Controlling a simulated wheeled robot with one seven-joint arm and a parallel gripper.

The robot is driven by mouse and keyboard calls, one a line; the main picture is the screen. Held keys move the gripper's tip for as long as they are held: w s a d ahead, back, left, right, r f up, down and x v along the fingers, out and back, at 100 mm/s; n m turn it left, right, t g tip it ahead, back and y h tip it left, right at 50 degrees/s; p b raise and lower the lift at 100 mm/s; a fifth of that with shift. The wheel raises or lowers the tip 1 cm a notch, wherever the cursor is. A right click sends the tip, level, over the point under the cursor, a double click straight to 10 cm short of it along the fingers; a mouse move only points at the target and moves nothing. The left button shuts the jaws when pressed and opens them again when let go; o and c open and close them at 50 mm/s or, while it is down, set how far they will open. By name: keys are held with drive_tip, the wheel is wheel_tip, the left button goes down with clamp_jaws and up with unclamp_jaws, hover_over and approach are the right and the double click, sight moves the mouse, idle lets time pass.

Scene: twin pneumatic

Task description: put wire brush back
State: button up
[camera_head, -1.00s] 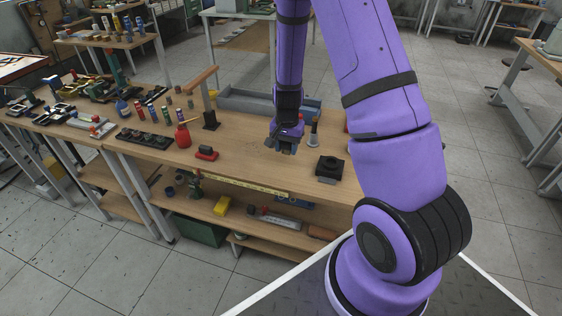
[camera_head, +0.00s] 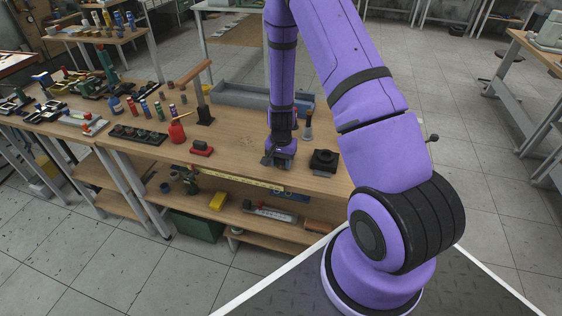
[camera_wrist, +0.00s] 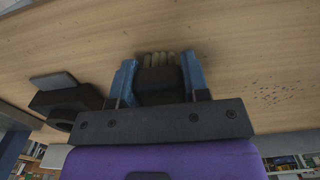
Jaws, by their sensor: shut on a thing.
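My gripper (camera_head: 279,160) is low over the workbench top (camera_head: 235,165), near its front edge. In the wrist view, the blue fingers of my gripper (camera_wrist: 160,78) are closed around a dark block with tan bristle tips, which looks like the wire brush (camera_wrist: 160,60). The bristles face the wooden top; I cannot tell whether they touch it. The fingers hide the brush's sides, and the brush cannot be made out in the head view.
A black block with a round opening (camera_head: 323,162) stands just right of my gripper. The top left of my gripper is fairly clear.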

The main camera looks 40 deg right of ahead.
drive_tip(key=shift+f, duration=0.15)
drive_tip(key=o, duration=1)
